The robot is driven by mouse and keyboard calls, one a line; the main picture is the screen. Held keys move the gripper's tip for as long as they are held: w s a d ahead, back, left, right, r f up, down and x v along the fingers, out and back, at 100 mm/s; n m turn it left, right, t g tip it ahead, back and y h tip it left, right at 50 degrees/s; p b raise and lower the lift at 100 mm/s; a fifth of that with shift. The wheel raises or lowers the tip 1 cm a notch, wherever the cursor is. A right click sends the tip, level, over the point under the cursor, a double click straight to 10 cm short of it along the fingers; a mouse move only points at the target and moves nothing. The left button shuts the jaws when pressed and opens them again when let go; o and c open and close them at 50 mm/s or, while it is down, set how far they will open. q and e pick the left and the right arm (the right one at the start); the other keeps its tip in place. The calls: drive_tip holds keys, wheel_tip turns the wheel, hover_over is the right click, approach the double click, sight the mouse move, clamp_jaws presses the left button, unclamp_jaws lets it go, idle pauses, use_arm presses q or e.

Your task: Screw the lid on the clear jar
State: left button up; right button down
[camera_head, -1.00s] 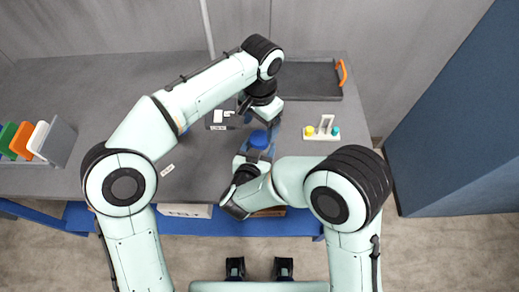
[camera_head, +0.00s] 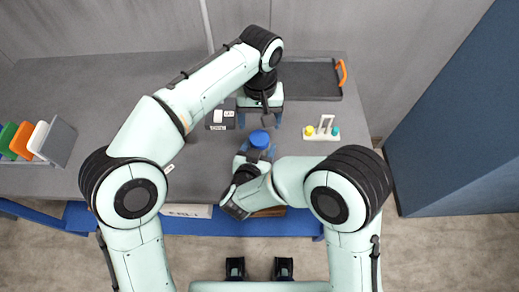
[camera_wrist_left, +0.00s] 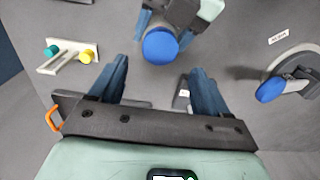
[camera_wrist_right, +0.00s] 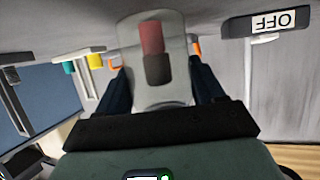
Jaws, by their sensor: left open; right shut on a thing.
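The blue lid (camera_head: 260,139) sits on top of the jar, and also shows in the left wrist view (camera_wrist_left: 160,46). How tightly it sits I cannot tell. The clear jar (camera_wrist_right: 176,80), with red and dark contents, stands between the fingers of my right gripper (camera_head: 254,158), which is shut on it. The lid is hidden in the right wrist view. My left gripper (camera_head: 260,120) is open and empty, just behind the lid in the head view. Its two blue fingers are spread, with the lid beyond and between their tips in the left wrist view.
A white stand with yellow and teal knobs (camera_head: 322,134) is to the right. A dark tray with orange handle (camera_head: 310,78) lies behind. A rack of coloured plates (camera_head: 38,138) is at far left. A round item with a blue part (camera_wrist_left: 270,89) lies nearby.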

sight(259, 137)
use_arm(q)
wheel_tip(259, 137, down, 7)
drive_tip(key=shift+f, duration=0.1)
idle(0.3)
drive_tip(key=c, duration=1.1)
drive_tip(key=m, duration=0.4)
drive_tip(key=shift+m, duration=0.4)
drive_tip(key=m, duration=0.3)
drive_tip(key=o, duration=1.3)
drive_tip(key=shift+c, duration=0.2)
wheel_tip(259, 137, up, 12)
